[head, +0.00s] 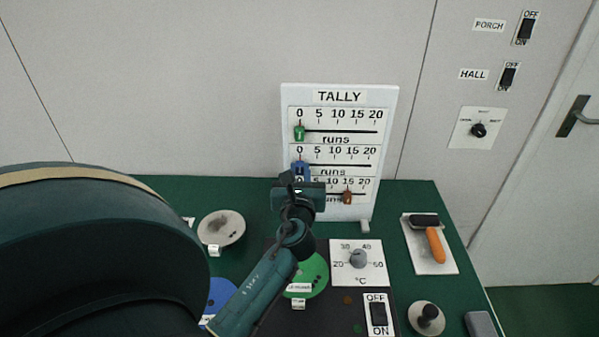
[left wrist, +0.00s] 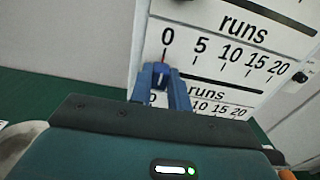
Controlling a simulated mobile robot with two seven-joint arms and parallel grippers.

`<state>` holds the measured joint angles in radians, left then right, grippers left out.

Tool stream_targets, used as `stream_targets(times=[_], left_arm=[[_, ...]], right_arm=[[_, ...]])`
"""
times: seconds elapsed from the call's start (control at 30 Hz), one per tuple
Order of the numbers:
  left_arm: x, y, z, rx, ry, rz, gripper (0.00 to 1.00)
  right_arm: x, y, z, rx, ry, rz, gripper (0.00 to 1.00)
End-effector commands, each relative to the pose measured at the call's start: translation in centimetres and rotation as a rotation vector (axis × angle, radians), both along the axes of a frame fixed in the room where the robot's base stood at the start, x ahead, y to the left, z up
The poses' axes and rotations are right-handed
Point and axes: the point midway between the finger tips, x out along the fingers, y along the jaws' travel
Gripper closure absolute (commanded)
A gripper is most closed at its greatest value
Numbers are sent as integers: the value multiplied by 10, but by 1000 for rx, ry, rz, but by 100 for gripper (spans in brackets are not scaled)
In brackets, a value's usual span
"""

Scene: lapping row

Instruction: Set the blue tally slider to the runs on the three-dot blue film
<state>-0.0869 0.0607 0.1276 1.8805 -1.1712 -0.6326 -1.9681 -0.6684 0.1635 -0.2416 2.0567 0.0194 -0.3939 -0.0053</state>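The white tally board (head: 391,106) stands at the back of the green bench, with three slider rows marked 0 to 20. The blue tally slider (left wrist: 159,75) is in the middle row, with its red mark at 0. My left gripper (head: 301,168) is at this slider; its two blue fingers flank the knob with no clear gap in the left wrist view (left wrist: 160,82), so it looks shut on it. A blue disc (head: 222,292), perhaps a blue film, lies at the lower left, partly hidden by my arm; no dots are readable. My right gripper is out of view.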

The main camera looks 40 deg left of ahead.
Motion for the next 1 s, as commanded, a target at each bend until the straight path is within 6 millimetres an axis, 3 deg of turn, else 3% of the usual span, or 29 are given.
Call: stream_targets(times=[0.2, 0.63, 0.77, 1.0], left_arm=[[0, 0, 0, 0, 0, 0, 100], [3, -3, 0, 0, -1, -1, 100], [14, -16, 1, -1, -2, -2, 100], [48, -57, 2, 0, -3, -3, 100]], right_arm=[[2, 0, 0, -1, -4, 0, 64], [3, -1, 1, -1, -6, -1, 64], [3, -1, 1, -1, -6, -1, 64], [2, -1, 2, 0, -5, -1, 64]])
